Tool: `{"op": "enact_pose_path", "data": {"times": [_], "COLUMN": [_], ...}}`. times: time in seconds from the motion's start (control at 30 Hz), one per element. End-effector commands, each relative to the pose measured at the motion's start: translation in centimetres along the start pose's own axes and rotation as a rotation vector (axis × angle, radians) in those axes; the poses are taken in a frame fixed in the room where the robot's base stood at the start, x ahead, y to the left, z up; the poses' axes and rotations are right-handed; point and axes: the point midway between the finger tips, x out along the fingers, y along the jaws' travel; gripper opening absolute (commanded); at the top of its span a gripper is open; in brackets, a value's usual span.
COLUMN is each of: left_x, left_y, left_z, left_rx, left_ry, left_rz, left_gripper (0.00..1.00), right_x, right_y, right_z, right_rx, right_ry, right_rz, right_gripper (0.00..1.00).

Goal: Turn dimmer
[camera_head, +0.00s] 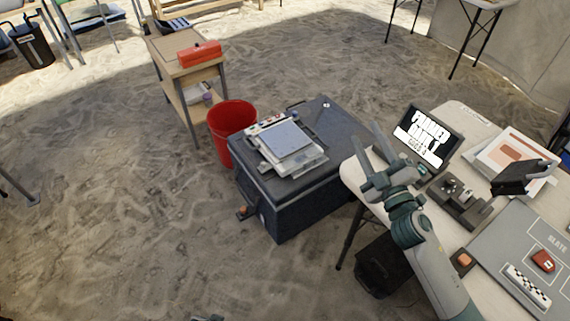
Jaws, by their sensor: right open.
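No part is marked as the dimmer. A dark control unit (458,203) with small knobs on top sits on the right table, just right of my right gripper. A flat device (287,141) with a pale panel and small controls along its back edge lies on a black case, left of the gripper. My right gripper (368,142) is open and empty above the table's left edge, with its fingers pointing up and away. It appears apart from both devices. My left gripper does not show; only a dark sliver lies at the bottom edge.
A screen (428,135) stands behind the control unit. A grey mat (505,245) holds a red piece (543,260) and a checkered scale bar (528,288). The black case (300,205) stands on sand beside a red bucket (232,120). Open sand lies to the left.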

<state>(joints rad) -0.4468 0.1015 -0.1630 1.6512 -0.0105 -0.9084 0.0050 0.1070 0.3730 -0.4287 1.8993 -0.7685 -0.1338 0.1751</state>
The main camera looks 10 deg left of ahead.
Motion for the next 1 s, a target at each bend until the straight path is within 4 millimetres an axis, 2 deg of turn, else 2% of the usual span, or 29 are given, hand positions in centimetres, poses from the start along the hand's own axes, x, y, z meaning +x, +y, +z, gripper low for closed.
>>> {"op": "enact_pose_path", "data": {"times": [0.03,0.1,0.23,0.37,0.47,0.57,0.63,0.77,0.87,0.9,1.0], "left_x": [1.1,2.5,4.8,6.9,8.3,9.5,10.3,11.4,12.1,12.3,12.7], "left_y": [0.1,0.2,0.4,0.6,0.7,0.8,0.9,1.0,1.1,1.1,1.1], "left_z": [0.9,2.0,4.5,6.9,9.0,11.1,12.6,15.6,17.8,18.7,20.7], "left_rx": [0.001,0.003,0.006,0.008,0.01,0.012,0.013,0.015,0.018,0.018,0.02], "left_ry": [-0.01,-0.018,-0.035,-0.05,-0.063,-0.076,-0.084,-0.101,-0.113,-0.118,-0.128], "left_rz": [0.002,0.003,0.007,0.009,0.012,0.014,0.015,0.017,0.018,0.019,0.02], "left_gripper": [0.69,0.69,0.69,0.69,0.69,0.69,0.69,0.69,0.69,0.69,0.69], "right_x": [1.6,2.9,4.4,4.8,4.5,3.9,3.2,1.6,-0.2,-0.9,-3.1], "right_y": [0.7,0.8,-0.1,-1.6,-2.6,-3.0,-2.5,0.1,3.9,5.8,10.6], "right_z": [-1.6,-3.8,-6.6,-7.1,-5.7,-2.9,-0.1,6.0,11.1,12.9,16.9], "right_rx": [-0.078,-0.182,-0.378,-0.576,-0.724,-0.864,-0.954,-1.098,-1.176,-1.199,-1.224], "right_ry": [0.096,0.227,0.447,0.629,0.737,0.813,0.842,0.842,0.791,0.759,0.665], "right_rz": [-0.015,-0.05,-0.153,-0.304,-0.451,-0.626,-0.762,-1.041,-1.271,-1.361,-1.569], "right_gripper": [0.4,0.4,0.4,0.4,0.4,0.4,0.4,0.4,0.4,0.4,0.4]}}
